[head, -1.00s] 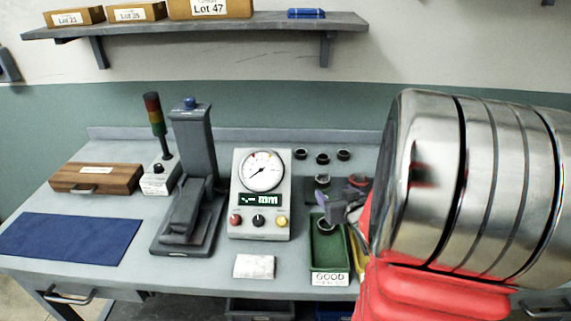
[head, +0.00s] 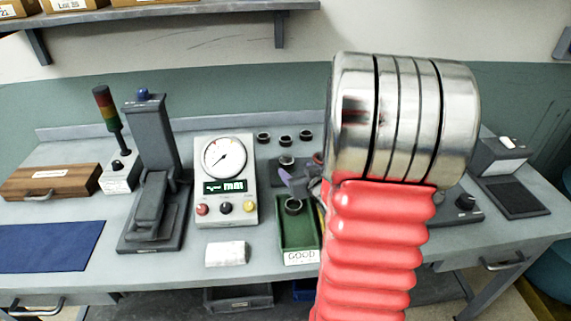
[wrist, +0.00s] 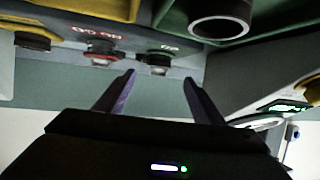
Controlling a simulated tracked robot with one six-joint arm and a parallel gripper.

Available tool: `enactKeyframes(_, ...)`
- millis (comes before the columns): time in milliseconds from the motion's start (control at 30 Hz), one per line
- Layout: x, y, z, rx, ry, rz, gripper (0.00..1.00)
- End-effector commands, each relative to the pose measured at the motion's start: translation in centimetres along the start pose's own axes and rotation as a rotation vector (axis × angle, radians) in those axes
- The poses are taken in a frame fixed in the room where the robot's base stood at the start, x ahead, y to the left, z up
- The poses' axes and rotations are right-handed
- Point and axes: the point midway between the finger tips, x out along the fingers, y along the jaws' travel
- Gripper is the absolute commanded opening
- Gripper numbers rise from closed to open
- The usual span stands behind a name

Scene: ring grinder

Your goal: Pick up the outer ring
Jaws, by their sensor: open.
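Small dark rings are in the head view. One ring (head: 293,205) lies in the green tray marked GOOD, and it also shows in the wrist view (wrist: 219,25). Another ring (head: 286,161) sits on a dark plate behind the tray. That plate, with printed red marks, shows in the wrist view with several ring-like parts, one (wrist: 158,62) just beyond my fingertips. I cannot tell which is the outer ring. My gripper (wrist: 159,77) is open and empty, fingers pointing toward the plate. In the head view its purple fingers are partly hidden by my arm.
Several more rings (head: 284,140) stand on the bench behind. The dial gauge box (head: 226,185) is left of the green tray (head: 297,240). A grey press stand (head: 152,170) is farther left.

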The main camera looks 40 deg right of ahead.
Motion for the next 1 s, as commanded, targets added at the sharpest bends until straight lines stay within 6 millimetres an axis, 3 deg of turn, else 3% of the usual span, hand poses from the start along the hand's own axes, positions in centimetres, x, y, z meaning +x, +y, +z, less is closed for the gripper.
enactKeyframes(400,4.3,-0.1,0.0,-0.001,-0.001,-0.001,0.62)
enactKeyframes(833,4.7,-0.1,0.0,0.000,-0.001,0.000,0.62)
enactKeyframes(1000,5.8,0.0,0.0,-0.001,-0.001,-0.001,0.62)
